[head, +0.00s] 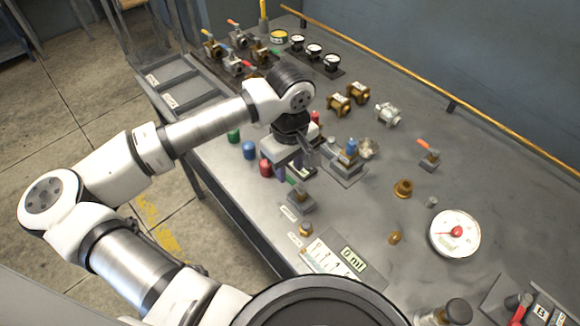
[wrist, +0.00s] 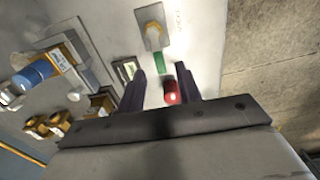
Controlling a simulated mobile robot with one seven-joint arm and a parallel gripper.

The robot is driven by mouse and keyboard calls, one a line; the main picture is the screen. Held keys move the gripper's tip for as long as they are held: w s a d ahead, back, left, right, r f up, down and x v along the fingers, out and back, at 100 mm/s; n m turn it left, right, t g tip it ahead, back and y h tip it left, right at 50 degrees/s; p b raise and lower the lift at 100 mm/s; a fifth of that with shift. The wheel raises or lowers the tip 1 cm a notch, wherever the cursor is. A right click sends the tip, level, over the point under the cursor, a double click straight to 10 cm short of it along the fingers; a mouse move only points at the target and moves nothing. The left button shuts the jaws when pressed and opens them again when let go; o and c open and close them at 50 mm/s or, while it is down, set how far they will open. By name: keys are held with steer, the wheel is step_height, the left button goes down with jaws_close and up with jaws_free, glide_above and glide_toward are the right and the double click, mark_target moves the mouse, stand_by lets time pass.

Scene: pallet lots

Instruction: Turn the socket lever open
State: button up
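A grey fitting (head: 299,203) with a short green lever (head: 291,180) stands on the bench just in front of my gripper. In the wrist view the fitting (wrist: 152,35) is above the fingers, and its green lever (wrist: 160,62) points toward the gap between the fingertips. My gripper (head: 294,173) is open, fingers pointing down; in the wrist view both fingers (wrist: 161,73) are apart with nothing clearly held. I cannot tell whether either finger touches the lever. Which fitting is the socket is not marked legibly.
A red cylinder (wrist: 172,92) appears between the fingers, seemingly beyond them. A blue-topped valve block (head: 345,165) stands close right of my gripper. Blue (head: 249,150) and green (head: 234,134) cylinders stand left. A round gauge (head: 455,234) lies farther right. Bench space around the gauge is fairly clear.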

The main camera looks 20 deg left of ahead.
mark_target(294, 185)
steer(key=shift+f, duration=1.25)
jaws_close()
